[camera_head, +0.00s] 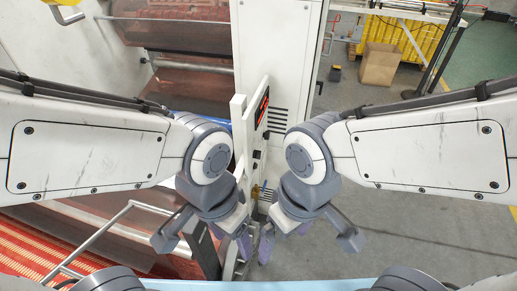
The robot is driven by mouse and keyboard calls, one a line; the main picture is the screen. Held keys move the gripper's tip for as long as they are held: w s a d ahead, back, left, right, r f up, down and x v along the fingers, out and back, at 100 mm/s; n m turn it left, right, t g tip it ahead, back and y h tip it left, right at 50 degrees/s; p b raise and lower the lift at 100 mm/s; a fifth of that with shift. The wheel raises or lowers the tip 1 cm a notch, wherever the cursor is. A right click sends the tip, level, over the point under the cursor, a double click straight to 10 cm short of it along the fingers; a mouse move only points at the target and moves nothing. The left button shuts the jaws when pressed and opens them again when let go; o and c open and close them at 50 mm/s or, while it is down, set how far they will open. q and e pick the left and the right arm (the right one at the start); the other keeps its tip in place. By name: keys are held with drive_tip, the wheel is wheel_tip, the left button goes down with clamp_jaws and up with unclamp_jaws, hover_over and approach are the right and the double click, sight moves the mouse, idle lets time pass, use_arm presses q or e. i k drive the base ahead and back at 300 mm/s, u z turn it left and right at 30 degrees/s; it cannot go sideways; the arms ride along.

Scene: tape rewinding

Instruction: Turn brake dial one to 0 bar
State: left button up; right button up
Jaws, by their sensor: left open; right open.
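A narrow white control panel (238,118), seen almost edge-on, stands at the middle of the camera_head view. It carries a dark display with red marks (262,108) and small black controls (256,155) below it. I cannot tell which control is brake dial one, and no dial reading is legible. My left gripper (234,246) hangs low, just left of the middle, in front of the panel's lower part. My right gripper (284,240) hangs beside it on the right. Both grippers are open, with purple-grey fingertips, and nothing shows between them.
A machine with reddish-brown film rolls (170,85) and a metal rail (95,238) fills the left. A tall white cabinet (275,50) stands behind the panel. A cardboard box (380,64) and yellow crate (405,42) stand at the back right. Grey floor (420,235) at right is clear.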

sight(266, 135)
drive_tip(key=u, duration=0.1)
drive_tip(key=k, duration=1)
drive_tip(key=z, duration=1.5)
drive_tip(key=i, duration=1.45)
drive_tip(key=u, duration=0.95)
drive_tip(key=i, duration=0.55)
drive_tip(key=u, duration=0.55)
